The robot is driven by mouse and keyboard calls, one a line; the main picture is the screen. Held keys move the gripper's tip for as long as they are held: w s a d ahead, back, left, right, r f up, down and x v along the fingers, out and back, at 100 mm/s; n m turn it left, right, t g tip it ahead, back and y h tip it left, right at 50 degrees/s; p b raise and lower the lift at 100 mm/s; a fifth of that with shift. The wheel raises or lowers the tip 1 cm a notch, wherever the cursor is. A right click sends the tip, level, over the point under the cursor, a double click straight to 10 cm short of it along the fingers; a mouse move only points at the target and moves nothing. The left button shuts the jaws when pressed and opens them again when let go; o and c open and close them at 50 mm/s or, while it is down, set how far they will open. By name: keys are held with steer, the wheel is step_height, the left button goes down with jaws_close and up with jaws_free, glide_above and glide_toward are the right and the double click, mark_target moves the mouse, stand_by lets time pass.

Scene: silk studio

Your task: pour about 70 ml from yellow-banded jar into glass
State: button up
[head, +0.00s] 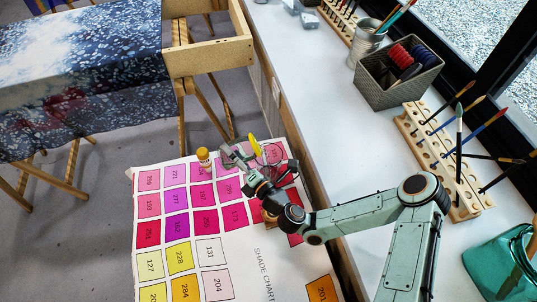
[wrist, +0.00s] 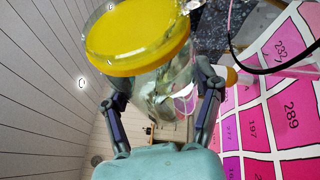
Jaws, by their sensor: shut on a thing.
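My gripper (head: 258,168) is shut on a clear jar with a broad yellow round face (head: 254,144), above the far end of the shade chart. In the wrist view the jar (wrist: 140,42) fills the top middle, its yellow face towards the camera, its clear body between the two fingers (wrist: 163,86). It looks tilted; its mouth and the liquid level cannot be made out. A clear curved shape shows through and below the jar in the wrist view; I cannot tell whether it is the glass or part of the jar.
A small bottle with an orange-yellow top (head: 204,158) stands on the chart (head: 222,253), left of my gripper. The white counter (head: 330,130) runs along the right, with a wire basket (head: 398,82), wooden brush racks (head: 440,165) and a teal bag (head: 500,265). A fabric-covered frame (head: 90,80) stands left.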

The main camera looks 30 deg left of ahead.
steer(key=shift+w+d+r+m, duration=0.15)
steer(key=shift+r+m, duration=0.1)
steer(key=shift+m, duration=0.15)
steer(key=shift+r+m+t+y, duration=0.3)
steer(key=shift+r+m, duration=0.05)
steer(key=shift+m, duration=0.25)
stand_by(0.4)
steer(key=shift+s+a+f+n, duration=0.25)
steer(key=shift+n, duration=0.25)
steer(key=f+n, duration=0.1)
steer(key=n+h, duration=0.1)
steer(key=n, duration=0.1)
steer(key=shift+s+a+f+g, duration=0.2)
steer(key=shift+f+g, duration=0.2)
steer(key=shift+d+r+n+h, duration=0.1)
steer(key=shift+r+n+h, duration=0.15)
steer(key=shift+n+h, duration=0.2)
steer(key=shift+w+d+r+n+h, duration=0.15)
steer(key=shift+r+n+h, duration=0.1)
steer(key=shift+r+n, duration=0.25)
steer(key=shift+w+a+r+n+h, duration=0.1)
steer(key=shift+r+n+h, duration=0.1)
steer(key=shift+r+n, duration=0.25)
steer(key=shift+f, duration=0.15)
